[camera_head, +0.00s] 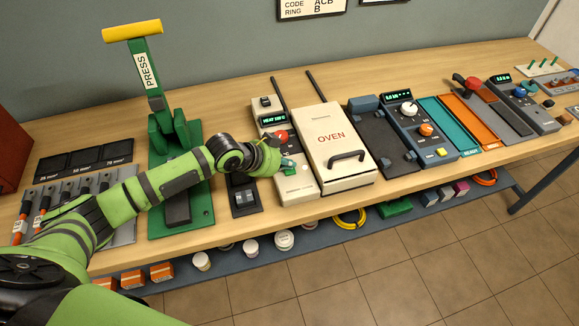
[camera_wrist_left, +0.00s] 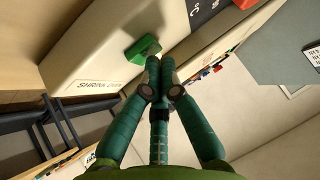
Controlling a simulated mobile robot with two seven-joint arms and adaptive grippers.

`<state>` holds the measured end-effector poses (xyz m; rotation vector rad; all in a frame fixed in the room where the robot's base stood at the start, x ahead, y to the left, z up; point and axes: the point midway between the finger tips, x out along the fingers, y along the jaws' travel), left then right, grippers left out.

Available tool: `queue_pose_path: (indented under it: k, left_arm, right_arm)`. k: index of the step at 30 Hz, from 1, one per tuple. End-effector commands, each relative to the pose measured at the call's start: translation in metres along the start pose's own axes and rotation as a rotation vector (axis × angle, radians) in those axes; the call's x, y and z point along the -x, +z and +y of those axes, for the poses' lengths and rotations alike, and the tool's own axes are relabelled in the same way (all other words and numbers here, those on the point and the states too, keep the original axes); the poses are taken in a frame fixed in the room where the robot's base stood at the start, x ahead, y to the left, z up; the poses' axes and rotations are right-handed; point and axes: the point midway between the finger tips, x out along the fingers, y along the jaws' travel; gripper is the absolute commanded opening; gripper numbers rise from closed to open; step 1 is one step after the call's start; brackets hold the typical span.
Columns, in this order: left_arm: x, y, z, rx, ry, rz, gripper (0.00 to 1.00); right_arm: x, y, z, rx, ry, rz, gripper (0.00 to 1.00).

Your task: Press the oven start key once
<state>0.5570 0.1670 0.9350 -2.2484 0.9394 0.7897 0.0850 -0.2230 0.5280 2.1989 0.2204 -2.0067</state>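The shrink oven's cream control panel (camera_head: 298,188) stands left of the oven lid (camera_head: 333,140) marked OVEN. It has a lit display (camera_head: 273,118) and a red knob (camera_head: 281,135). In the left wrist view, a green key (camera_wrist_left: 143,47) stands out from the cream face near the SHRINK OVEN label (camera_wrist_left: 95,86). My left gripper (camera_head: 287,170) is over the panel; its fingers (camera_wrist_left: 160,62) are together and empty, tips at the key's edge. I cannot tell whether they touch it. In the head view the gripper partly hides the key. My right gripper is not in view.
A black switch plate (camera_head: 244,196) lies beside the panel. Right of the oven are a dark unit with knobs (camera_head: 420,125) and coloured mats (camera_head: 470,118). A lower shelf holds small goods.

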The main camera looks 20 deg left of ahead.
Motion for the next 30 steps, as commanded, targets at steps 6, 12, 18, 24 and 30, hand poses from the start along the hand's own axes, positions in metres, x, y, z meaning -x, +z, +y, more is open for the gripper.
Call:
queue_pose_path:
  k: [6,12,18,24,30]
  left_arm:
    - [0.008,-0.008,-0.003,0.0,0.0,0.0,0.0]
    - [0.007,-0.007,-0.003,0.0,0.0,0.001,0.0]
    - [0.011,-0.011,-0.005,0.0,-0.001,0.002,0.0]
    - [0.026,-0.025,-0.01,0.0,-0.001,0.002,0.0]
    - [0.04,-0.038,-0.016,0.0,-0.001,0.002,0.0]
  right_arm:
    - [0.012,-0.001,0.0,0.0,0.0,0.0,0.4]
    - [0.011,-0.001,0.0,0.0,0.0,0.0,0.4]
    - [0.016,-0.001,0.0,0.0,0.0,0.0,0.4]
    - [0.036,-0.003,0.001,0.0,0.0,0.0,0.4]
    - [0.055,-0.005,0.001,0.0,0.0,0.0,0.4]
